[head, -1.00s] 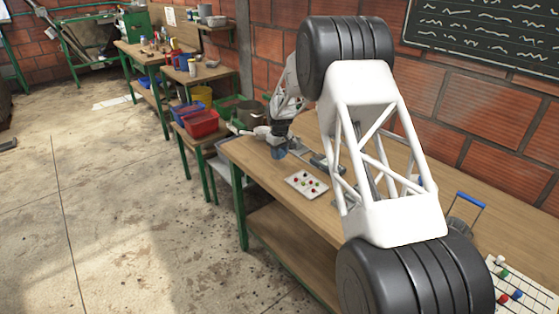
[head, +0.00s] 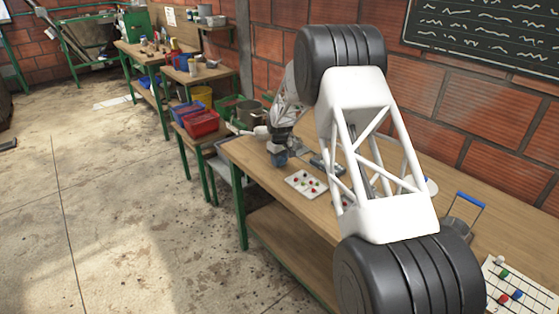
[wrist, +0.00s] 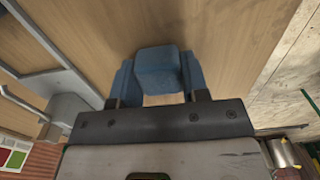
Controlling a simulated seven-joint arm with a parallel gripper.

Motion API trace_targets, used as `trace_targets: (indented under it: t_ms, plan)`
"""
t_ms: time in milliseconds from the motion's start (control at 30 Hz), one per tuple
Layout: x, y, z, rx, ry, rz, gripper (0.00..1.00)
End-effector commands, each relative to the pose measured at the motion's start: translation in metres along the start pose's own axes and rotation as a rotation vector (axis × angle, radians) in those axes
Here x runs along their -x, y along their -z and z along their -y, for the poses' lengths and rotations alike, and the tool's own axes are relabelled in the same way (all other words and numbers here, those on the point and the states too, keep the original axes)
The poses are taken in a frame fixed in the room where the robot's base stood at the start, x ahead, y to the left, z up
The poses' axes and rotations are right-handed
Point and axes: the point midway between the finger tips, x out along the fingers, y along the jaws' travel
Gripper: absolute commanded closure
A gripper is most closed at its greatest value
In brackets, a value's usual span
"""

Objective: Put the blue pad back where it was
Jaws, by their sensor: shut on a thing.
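The blue pad (wrist: 158,66) is a small blue block in the middle of the wrist view, with the wooden bench top behind it. My gripper (wrist: 156,80) has its two bluish fingers on either side of the block and is shut on it. The pad cannot be clearly told apart from the fingers there. Whether the pad touches the bench is not clear.
A white board with coloured pegs (head: 306,184) lies just right of my gripper. A grey metal frame (wrist: 38,76) is left in the wrist view. A blue-handled object (head: 465,208) and another pegged grid (head: 512,285) are nearer. A red bin (head: 201,123) stands beyond the bench's end.

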Motion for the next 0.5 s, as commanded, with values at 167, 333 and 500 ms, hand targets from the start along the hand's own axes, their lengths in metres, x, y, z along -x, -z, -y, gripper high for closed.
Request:
trace_targets:
  t_ms: [167,333,500]
  plan:
    - [-0.0026,0.0,0.0,0.0,0.0,0.0,0.77]
    - [-0.003,0.0,0.0,0.0,0.0,0.0,0.39]
    - [-0.003,0.0,0.0,0.0,0.0,0.0,0.33]
